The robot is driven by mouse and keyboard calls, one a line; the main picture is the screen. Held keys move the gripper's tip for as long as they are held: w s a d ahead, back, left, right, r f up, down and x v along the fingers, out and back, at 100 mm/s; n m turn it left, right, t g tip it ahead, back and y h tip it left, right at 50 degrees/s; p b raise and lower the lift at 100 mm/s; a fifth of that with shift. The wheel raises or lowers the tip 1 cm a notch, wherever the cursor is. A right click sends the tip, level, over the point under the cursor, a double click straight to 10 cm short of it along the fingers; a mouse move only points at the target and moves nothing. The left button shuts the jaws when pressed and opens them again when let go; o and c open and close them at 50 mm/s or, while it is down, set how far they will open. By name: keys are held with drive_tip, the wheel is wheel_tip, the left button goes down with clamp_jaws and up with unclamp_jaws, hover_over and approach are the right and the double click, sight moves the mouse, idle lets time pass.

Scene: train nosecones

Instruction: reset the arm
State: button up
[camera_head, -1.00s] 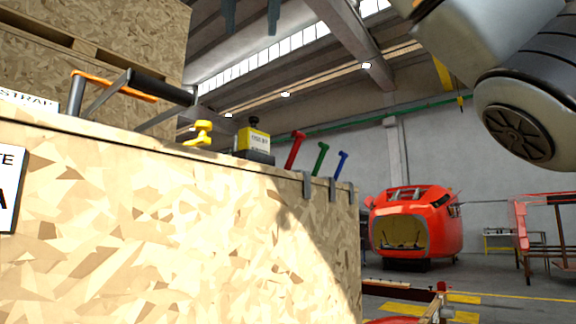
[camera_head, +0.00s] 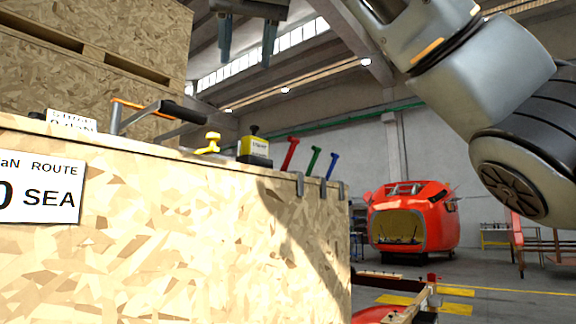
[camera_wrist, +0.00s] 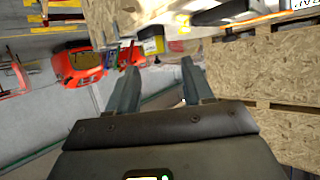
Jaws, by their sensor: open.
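My gripper (camera_head: 247,40) shows at the top of the head view, its two fingers pointing down, apart and with nothing between them. It hangs above the chipboard crate and the items on its top. In the wrist view the two open fingers (camera_wrist: 158,88) also show with no object held. My grey arm comes in from the upper right of the head view.
A chipboard crate (camera_head: 150,262) fills the lower left. On it are a strap tool (camera_head: 150,112), a yellow clamp (camera_head: 210,143), a yellow box (camera_head: 254,147) and red, green and blue handles. Stacked crates (camera_head: 110,40) rise behind. A red nosecone (camera_head: 411,218) stands far right.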

drive_tip(key=w+a+f+n+g+y, duration=0.1)
drive_tip(key=w+f+y, duration=0.3)
drive_tip(key=f, duration=1)
drive_tip(key=w+a+f+g+y, duration=0.15)
drive_tip(key=w+f, duration=0.55)
drive_tip(key=f, duration=0.7)
drive_tip(key=s+d+f+m+t, duration=0.1)
drive_tip(key=s+d+f, duration=0.15)
drive_tip(key=f, duration=0.65)
drive_tip(key=s+d+f+m+t, duration=0.1)
drive_tip(key=s+d+f, duration=0.15)
drive_tip(key=f, duration=0.65)
drive_tip(key=s+d+f+m+t, duration=0.1)
drive_tip(key=s+d+f+m, duration=0.15)
drive_tip(key=f, duration=0.75)
drive_tip(key=s+d+f+m+t+h, duration=0.1)
drive_tip(key=s+d+f+h, duration=0.1)
drive_tip(key=s+d+f, duration=0.65)
drive_tip(key=s+d+f+m+t+h, duration=0.1)
drive_tip(key=s+d+f+h, duration=0.4)
drive_tip(key=s, duration=0.6)
drive_tip(key=s+d+r+n, duration=0.1)
drive_tip(key=s+d, duration=0.3)
drive_tip(key=s, duration=0.8)
drive_tip(key=s+d+r+n+h, duration=0.1)
drive_tip(key=s+d, duration=0.4)
drive_tip(key=s, duration=0.8)
drive_tip(key=shift+s+n+g, duration=0.15)
drive_tip(key=shift+n+g, duration=0.2)
drive_tip(key=shift+n, duration=0.4)
